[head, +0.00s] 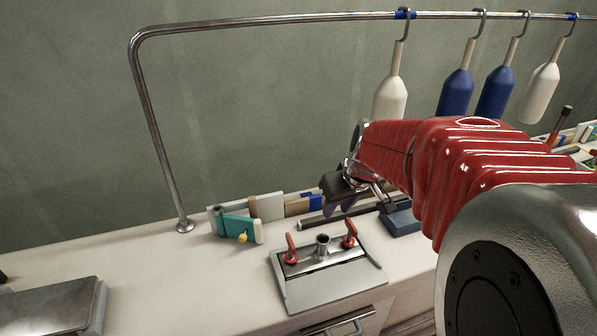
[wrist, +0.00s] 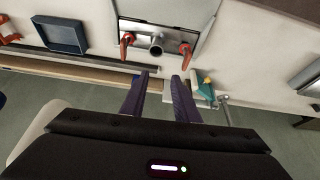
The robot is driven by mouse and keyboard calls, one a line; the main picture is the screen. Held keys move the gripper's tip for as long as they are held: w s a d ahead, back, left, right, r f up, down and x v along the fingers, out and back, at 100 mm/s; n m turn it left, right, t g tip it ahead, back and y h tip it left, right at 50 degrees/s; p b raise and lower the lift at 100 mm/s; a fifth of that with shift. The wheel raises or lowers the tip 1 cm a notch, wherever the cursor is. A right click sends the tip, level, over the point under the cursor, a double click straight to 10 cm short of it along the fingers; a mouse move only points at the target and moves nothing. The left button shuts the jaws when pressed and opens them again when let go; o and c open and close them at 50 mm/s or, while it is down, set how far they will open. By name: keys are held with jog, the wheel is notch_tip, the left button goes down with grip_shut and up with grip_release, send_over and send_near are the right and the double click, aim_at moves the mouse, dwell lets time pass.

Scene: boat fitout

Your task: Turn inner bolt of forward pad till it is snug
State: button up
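A steel plate (head: 328,264) on a grey pad carries two orange-red handled bolts, left (head: 291,249) and right (head: 350,234), with a short upright steel tube (head: 322,246) between them. In the wrist view the plate (wrist: 135,32) lies at the top, with one red handle (wrist: 126,44) left of the tube (wrist: 157,44) and the other (wrist: 185,49) right. I cannot tell which bolt is the inner one. My gripper (head: 340,207) is above and behind the plate, apart from both bolts. In the wrist view its dark fingers (wrist: 160,76) stand apart with nothing between them.
A teal block with a yellow knob (head: 241,229) stands left of the plate. A dark bar (head: 338,213) and a blue tray (head: 400,220) lie behind and right. A steel rail (head: 260,22) with hanging white and blue fenders (head: 456,92) runs overhead. The bench's left middle is clear.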

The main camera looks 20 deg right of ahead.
send_near(353, 224)
jog(key=v, duration=0.4)
jog(key=shift+a+r, duration=0.1)
jog(key=shift+a, duration=0.15)
jog(key=x, duration=1.3)
jog(key=shift+w+d+f, duration=0.1)
jog(key=shift+f, duration=0.25)
jog(key=shift+c, duration=0.5)
grip_shut()
jog(key=shift+d, duration=0.15)
jog(key=shift+m, duration=0.3)
